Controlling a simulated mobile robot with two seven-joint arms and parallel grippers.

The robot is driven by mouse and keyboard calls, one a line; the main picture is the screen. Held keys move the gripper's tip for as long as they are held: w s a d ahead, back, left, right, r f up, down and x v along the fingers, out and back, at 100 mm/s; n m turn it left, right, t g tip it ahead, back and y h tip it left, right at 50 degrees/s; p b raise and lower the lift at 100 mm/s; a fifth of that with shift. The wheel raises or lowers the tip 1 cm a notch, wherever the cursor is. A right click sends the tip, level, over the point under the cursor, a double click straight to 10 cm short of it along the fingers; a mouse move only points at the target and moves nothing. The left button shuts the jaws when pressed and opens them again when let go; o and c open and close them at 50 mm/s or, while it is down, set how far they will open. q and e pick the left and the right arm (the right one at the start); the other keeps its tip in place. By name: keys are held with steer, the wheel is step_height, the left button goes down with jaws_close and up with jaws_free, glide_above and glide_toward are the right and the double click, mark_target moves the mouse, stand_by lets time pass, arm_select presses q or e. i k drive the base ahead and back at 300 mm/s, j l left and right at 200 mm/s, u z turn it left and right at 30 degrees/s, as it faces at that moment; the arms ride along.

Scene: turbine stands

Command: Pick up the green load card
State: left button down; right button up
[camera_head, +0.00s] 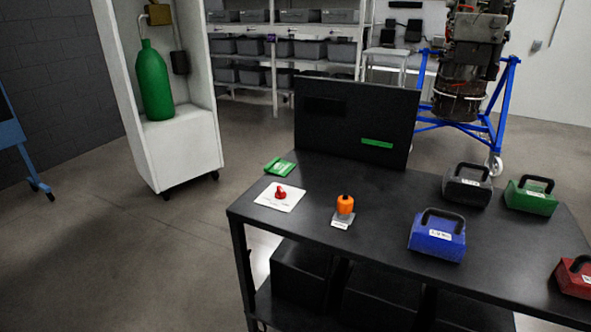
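A small green card (280,167) lies flat near the back left corner of the black table (300,228). It has pale markings, too small to read. A white plate with a red knob (281,194) lies just in front of it, apart from it. Another green strip (377,143) sits on the upright black panel (354,118) behind the table. Neither of my grippers shows in the head view.
An orange knob on a grey base (344,209) stands mid-table. Blue (437,236), black (467,188), green (530,198) and red (575,277) handled weights stand to the right. A white cabinet with a green cylinder (154,82) stands behind left. Floor left of the table is clear.

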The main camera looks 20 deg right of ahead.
mark_target(278, 167)
steer(key=i+z, duration=0.1)
steer(key=z, duration=1.45)
steer(key=i+j, duration=0.2)
steer(key=j, duration=0.25)
steer(key=i+j, duration=0.2)
steer(key=j, duration=0.3)
steer(key=i+j, duration=0.2)
steer(key=j, duration=0.25)
steer(key=i+j+z, duration=0.1)
steer(key=j, duration=0.4)
steer(key=i+j, duration=0.3)
steer(key=j, duration=0.15)
steer(key=i+j, duration=0.15)
steer(key=j, duration=0.35)
steer(key=i+j, duration=0.2)
steer(key=j, duration=0.3)
steer(key=i+j, duration=0.2)
steer(key=j, duration=0.25)
steer(key=z, duration=0.05)
